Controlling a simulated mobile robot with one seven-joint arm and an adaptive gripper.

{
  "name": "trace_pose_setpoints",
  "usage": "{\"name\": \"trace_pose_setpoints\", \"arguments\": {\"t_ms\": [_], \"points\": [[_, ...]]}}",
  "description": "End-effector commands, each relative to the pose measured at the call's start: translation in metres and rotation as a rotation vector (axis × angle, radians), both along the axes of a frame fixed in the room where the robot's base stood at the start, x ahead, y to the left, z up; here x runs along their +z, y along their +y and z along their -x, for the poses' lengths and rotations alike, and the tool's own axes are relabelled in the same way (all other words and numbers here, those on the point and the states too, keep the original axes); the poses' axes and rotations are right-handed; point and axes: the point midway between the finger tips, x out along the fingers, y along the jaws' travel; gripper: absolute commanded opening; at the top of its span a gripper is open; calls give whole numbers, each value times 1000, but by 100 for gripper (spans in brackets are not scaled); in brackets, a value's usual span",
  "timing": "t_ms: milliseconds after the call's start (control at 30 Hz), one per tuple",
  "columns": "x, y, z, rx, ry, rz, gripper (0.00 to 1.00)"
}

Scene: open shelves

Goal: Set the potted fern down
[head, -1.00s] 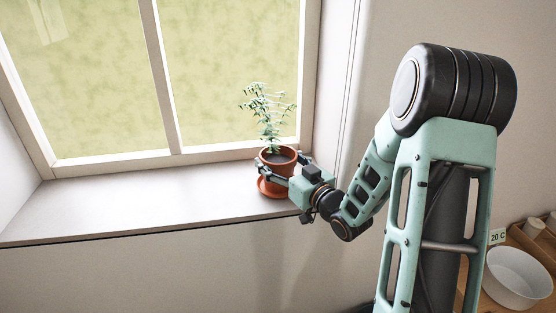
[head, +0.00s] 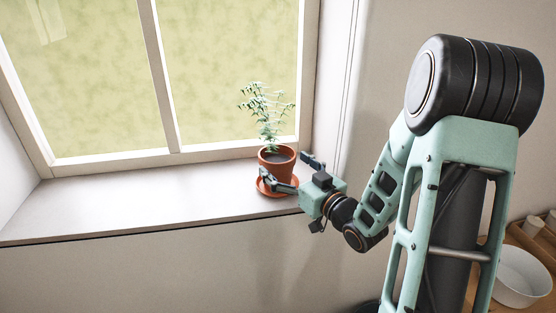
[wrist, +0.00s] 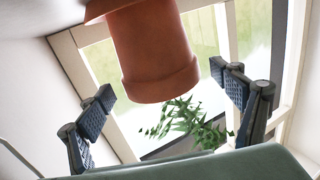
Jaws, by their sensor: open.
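The potted fern is a green leafy plant in a terracotta pot (head: 276,172). It stands upright on an orange saucer (head: 293,190) on the window sill, near the sill's right end. In the wrist view the picture is turned over: the pot (wrist: 155,50) is at the top with its leaves hanging below. My gripper (head: 287,167) is open at the front right of the pot. In the wrist view one finger is on each side (wrist: 161,82), and the pot lies beyond the fingertips, apart from them.
The pale window sill (head: 130,200) is bare to the left of the pot. The window frame (head: 165,75) rises behind it. At lower right, a white bowl (head: 520,275) stands on a wooden surface, with small cups behind it.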

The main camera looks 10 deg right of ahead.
Motion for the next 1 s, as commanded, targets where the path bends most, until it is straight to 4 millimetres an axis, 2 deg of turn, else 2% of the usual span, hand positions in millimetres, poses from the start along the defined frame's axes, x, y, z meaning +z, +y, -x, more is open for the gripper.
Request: {"name": "trace_pose_setpoints", "arguments": {"t_ms": [33, 200, 400, 667, 1000], "points": [[-1, -7, 12, -5, 1, 0, 86], [-1, -20, 44, -5, 0, 1, 86], [0, -29, 68, -2, -1, 1, 86], [0, -31, 74, -1, -1, 0, 86], [-3, -29, 68, -12, 29, 2, 86]]}}
